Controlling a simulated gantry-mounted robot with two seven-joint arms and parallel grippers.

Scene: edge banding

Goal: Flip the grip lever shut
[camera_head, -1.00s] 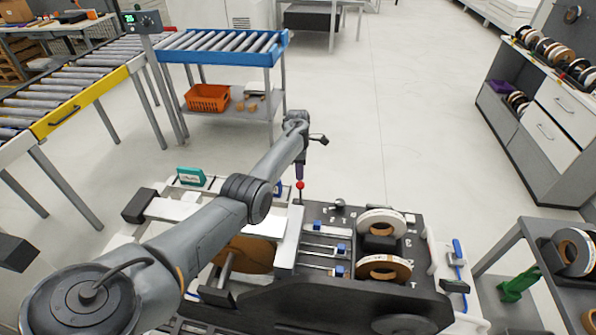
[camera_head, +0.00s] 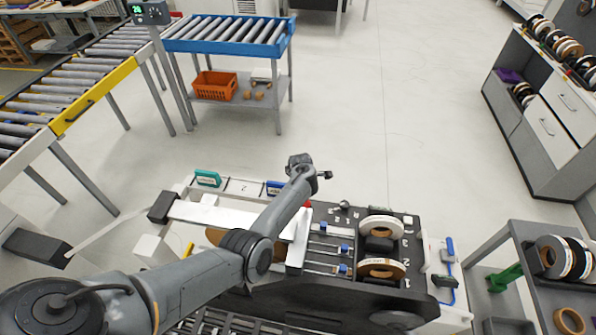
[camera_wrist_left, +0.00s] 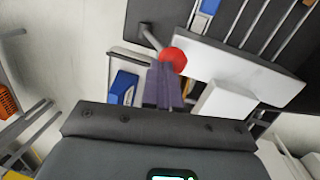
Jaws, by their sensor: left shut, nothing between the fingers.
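The grip lever shows in the left wrist view as a grey rod with a red ball knob (camera_wrist_left: 173,60), beside a long white bar (camera_wrist_left: 235,72). In the head view only a bit of the red knob (camera_head: 308,204) shows at the edge of my left arm, on the black edge-banding machine (camera_head: 340,290). My left gripper (camera_wrist_left: 166,72) has its purple fingers shut and empty, with their tips right at the knob's lower edge. I cannot tell whether they touch it. In the head view my arm hides these fingers. My right gripper is not in view.
Two tape rolls (camera_head: 381,269) sit on the machine's right part. A blue clip (camera_wrist_left: 123,86) is left of my fingers in the wrist view. A cart with rolls (camera_head: 545,228) stands at the right. Roller conveyors (camera_head: 225,38) stand behind at the left. The floor between is clear.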

